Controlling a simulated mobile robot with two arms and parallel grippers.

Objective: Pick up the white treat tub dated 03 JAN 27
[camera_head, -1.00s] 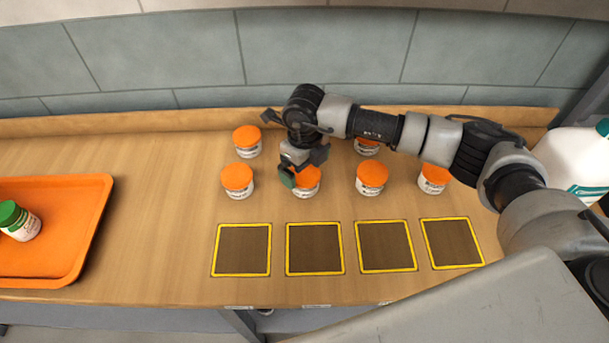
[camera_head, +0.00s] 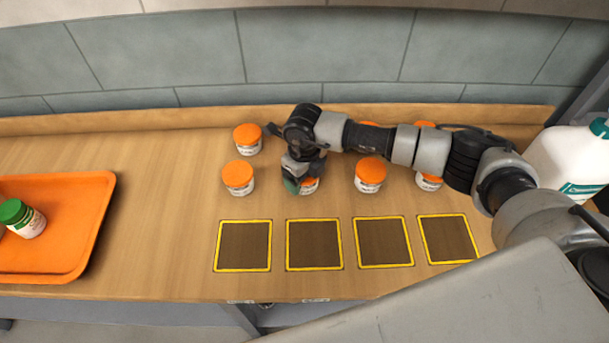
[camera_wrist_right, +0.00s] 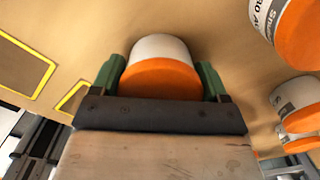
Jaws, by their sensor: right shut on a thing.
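Several white treat tubs with orange lids stand on the wooden counter; their printed dates are too small to read. My right gripper (camera_head: 304,180) is shut on a tub (camera_head: 310,187) in the front row, second from the left. The right wrist view shows this white tub (camera_wrist_right: 162,50) with its orange lid between the green fingertips (camera_wrist_right: 160,78). The gripper and arm hide most of it in the head view. Other tubs stand at front left (camera_head: 238,177), back left (camera_head: 247,138), and right of the gripper (camera_head: 369,174). My left gripper is not in view.
Several dark squares with yellow borders (camera_head: 243,245) lie along the counter front. An orange tray (camera_head: 75,245) at left holds a green-lidded container (camera_head: 22,217). A white jug (camera_head: 570,160) stands at far right. The wall is behind the tubs.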

